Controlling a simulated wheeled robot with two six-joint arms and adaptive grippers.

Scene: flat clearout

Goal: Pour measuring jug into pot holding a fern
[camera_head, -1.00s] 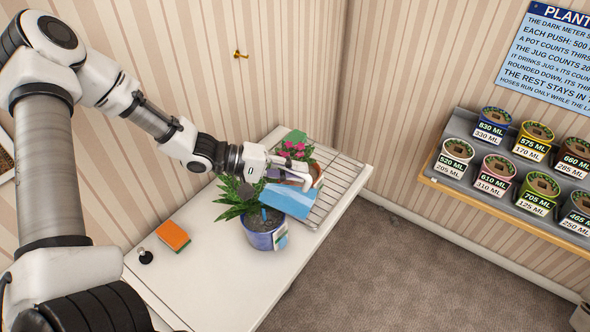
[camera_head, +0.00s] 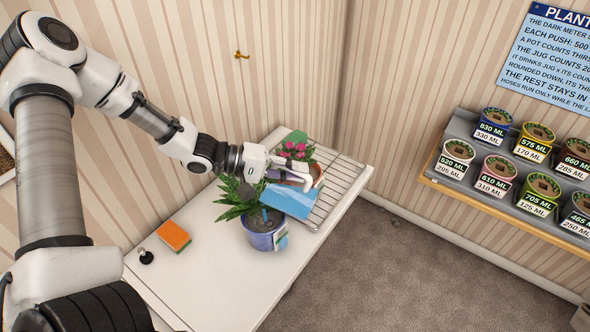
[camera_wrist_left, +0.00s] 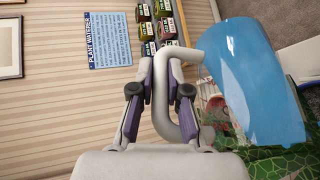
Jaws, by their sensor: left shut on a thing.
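The measuring jug (camera_head: 289,200) is a see-through blue vessel with a grey handle, which shows in the left wrist view (camera_wrist_left: 252,85). My left gripper (camera_head: 304,178) is shut on the handle; its purple-padded fingers also show in the left wrist view (camera_wrist_left: 162,100). The jug is tilted on its side above the blue pot (camera_head: 262,240), which holds dark soil and a green fern (camera_head: 232,205). A small tag is on the pot's right side. My right gripper is not in view.
A pink-flowered plant (camera_head: 298,152) stands behind the jug on a wire rack (camera_head: 340,187). An orange sponge (camera_head: 174,236) and a small black knob-like thing (camera_head: 146,257) lie on the white counter (camera_head: 215,283). A shelf of labelled pots (camera_head: 505,190) is at right.

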